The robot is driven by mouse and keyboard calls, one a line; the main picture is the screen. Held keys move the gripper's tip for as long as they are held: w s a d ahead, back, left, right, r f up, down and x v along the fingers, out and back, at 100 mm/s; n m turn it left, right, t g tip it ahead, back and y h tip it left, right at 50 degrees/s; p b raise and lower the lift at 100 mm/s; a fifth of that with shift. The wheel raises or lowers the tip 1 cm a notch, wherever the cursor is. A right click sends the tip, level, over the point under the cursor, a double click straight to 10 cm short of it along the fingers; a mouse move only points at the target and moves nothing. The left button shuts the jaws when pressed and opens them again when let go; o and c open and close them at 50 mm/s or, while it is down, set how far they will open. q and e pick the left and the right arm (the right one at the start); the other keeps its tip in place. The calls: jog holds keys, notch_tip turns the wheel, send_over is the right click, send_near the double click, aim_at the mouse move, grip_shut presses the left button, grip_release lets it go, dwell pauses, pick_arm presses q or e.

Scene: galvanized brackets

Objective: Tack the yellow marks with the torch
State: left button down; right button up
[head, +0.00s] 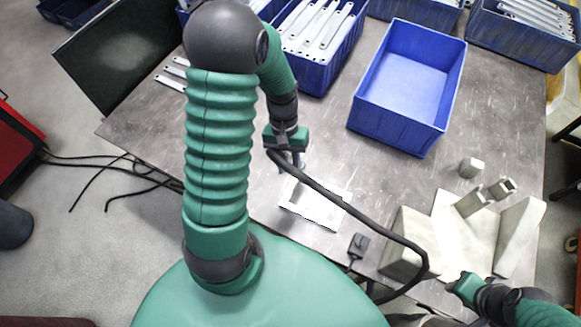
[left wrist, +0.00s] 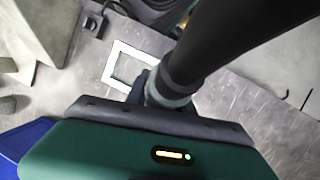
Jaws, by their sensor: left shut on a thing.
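My left gripper (head: 287,145) is shut on the torch, whose black hose (head: 340,200) runs down to the right; the hose also shows in the left wrist view (left wrist: 232,40). The torch's lower end (left wrist: 160,88) points down beside a pale frame-shaped workpiece (left wrist: 122,62), which lies flat on the table. In the head view the workpiece (head: 312,205) is just below and right of the gripper. I cannot tell whether the torch touches it. No yellow marks can be made out. My right gripper (head: 462,284) is at the lower right by the pale blocks; its opening is unclear.
An empty blue bin (head: 408,82) stands at the back. Blue bins of galvanized strips (head: 318,30) line the far edge. Pale blocks (head: 408,243) and small metal pieces (head: 470,167) occupy the right. A small black box (head: 358,245) lies near the front edge. The table's middle is clear.

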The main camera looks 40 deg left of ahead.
pick_arm(q)
notch_tip(320, 180, down, 6)
jog(key=b, duration=0.6)
jog(key=shift+s+a+f, duration=0.25)
jog(key=shift+s+a, duration=0.1)
jog(key=shift+s, duration=0.05)
jog(key=shift+a, duration=0.1)
jog(key=shift+f, duration=0.1)
jog(key=shift+f+b, duration=0.25)
jog(key=shift+b, duration=0.15)
jog(key=shift+s+d, duration=0.1)
jog(key=shift+d, duration=0.1)
dwell(2.1)
jog(key=shift+p, duration=0.35)
